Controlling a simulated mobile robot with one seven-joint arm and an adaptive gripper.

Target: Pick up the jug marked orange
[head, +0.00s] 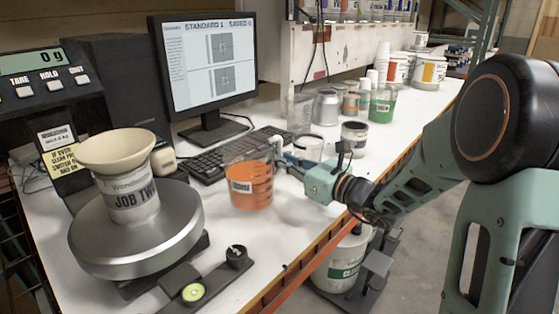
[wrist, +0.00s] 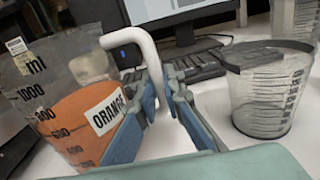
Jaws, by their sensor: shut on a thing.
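The jug marked orange (head: 250,186) is a clear measuring jug with orange liquid, a white label and a white handle. It is over the counter in front of the keyboard; I cannot tell whether its base touches the counter. In the wrist view the jug (wrist: 80,115) fills the left side, with its ORANGE label facing me. My gripper (head: 284,163) reaches it from the right. In the wrist view its blue-padded fingers (wrist: 166,92) are shut on the white handle (wrist: 146,55).
A clear jug (wrist: 262,112) stands close to the right of my gripper. The scale (head: 135,240) with the JOB TWO can (head: 132,198) is at left. The keyboard (head: 215,158) and monitor (head: 205,65) are behind. A green jug (head: 383,104) and tubs stand farther back.

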